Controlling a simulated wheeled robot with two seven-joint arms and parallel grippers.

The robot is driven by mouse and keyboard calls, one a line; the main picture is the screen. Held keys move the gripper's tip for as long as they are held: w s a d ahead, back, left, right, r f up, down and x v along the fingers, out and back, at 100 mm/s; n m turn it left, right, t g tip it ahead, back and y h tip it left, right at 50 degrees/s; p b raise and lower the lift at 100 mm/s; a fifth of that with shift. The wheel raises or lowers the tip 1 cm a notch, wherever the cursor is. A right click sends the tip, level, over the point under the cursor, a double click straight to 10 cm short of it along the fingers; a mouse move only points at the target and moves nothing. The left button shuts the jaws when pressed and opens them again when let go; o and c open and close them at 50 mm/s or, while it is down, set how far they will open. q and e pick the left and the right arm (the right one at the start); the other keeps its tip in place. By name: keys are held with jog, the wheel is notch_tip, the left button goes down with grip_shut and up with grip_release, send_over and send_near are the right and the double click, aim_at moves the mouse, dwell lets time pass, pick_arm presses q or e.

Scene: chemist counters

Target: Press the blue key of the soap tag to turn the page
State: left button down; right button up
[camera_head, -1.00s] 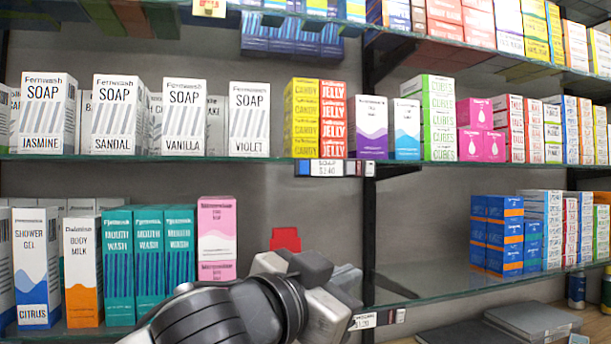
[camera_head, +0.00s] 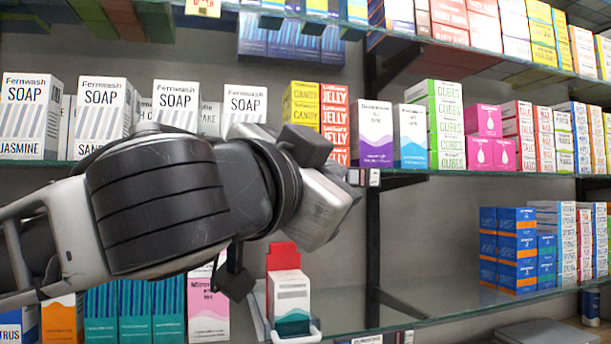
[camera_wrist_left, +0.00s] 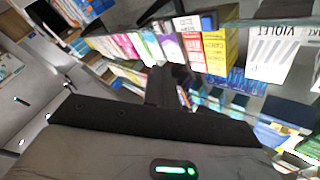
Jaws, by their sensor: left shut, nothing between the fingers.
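The soap tag (camera_head: 364,178) is on the front edge of the middle shelf, under the candy and jelly boxes. Only its right end shows in the head view; its blue key and the price text are hidden behind my left gripper. My left gripper (camera_head: 338,190) is shut and empty, held in front of the shelf edge at the tag. I cannot tell whether it touches the tag. In the left wrist view the dark shut fingers (camera_wrist_left: 168,88) point at the shelves, and I cannot make out the tag there. My right gripper is not in view.
White soap boxes (camera_head: 28,112) stand behind my left arm on the middle shelf. Yellow candy boxes (camera_head: 301,103) and red jelly boxes (camera_head: 335,120) stand just above the gripper. A white and teal box (camera_head: 290,298) stands below it.

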pick_arm(q)
jog(key=w+a+p, duration=0.2)
jog(key=w, duration=0.6)
jog(key=shift+a, duration=0.3)
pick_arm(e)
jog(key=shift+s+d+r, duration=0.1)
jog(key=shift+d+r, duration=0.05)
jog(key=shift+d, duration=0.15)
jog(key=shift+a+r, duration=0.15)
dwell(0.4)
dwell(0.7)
pick_arm(q)
jog(key=shift+w+a, duration=0.15)
jog(key=shift+w, duration=0.25)
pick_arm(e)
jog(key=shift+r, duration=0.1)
